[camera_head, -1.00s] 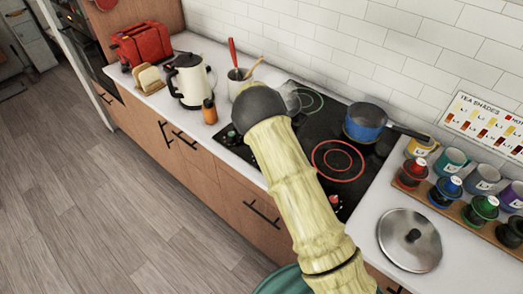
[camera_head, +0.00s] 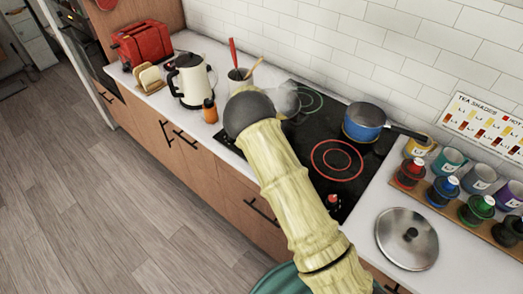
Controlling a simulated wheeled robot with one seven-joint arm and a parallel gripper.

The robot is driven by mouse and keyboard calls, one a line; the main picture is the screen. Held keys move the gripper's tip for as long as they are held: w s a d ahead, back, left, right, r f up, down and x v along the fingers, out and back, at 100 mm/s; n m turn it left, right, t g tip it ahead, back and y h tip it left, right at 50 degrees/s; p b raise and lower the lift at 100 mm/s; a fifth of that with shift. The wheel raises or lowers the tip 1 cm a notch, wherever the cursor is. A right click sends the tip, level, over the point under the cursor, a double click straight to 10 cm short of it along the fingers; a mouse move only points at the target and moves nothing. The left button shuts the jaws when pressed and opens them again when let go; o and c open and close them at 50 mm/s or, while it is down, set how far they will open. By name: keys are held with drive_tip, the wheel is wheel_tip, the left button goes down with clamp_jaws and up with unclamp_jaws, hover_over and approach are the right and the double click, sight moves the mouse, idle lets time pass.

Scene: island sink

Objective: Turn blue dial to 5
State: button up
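The black cooktop (camera_head: 318,135) is set in the white counter. A red dial (camera_head: 333,203) shows at its front right edge. I cannot make out a blue dial on the cooktop; my arm covers part of the front edge. My pale, bamboo-like arm rises from the bottom of the picture and ends in a dark grey ball joint over the cooktop's left part. My gripper's fingers are not visible.
A blue pot (camera_head: 366,121) sits on the cooktop's back right. Right of it are a metal lid (camera_head: 407,238) and a wooden rack (camera_head: 473,216) with coloured pieces. A kettle (camera_head: 190,80), an orange-brown bottle (camera_head: 210,110) and a utensil holder (camera_head: 240,80) stand left.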

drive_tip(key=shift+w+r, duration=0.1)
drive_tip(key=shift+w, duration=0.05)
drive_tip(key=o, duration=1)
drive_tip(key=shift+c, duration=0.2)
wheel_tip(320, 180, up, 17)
drive_tip(key=b, duration=0.3)
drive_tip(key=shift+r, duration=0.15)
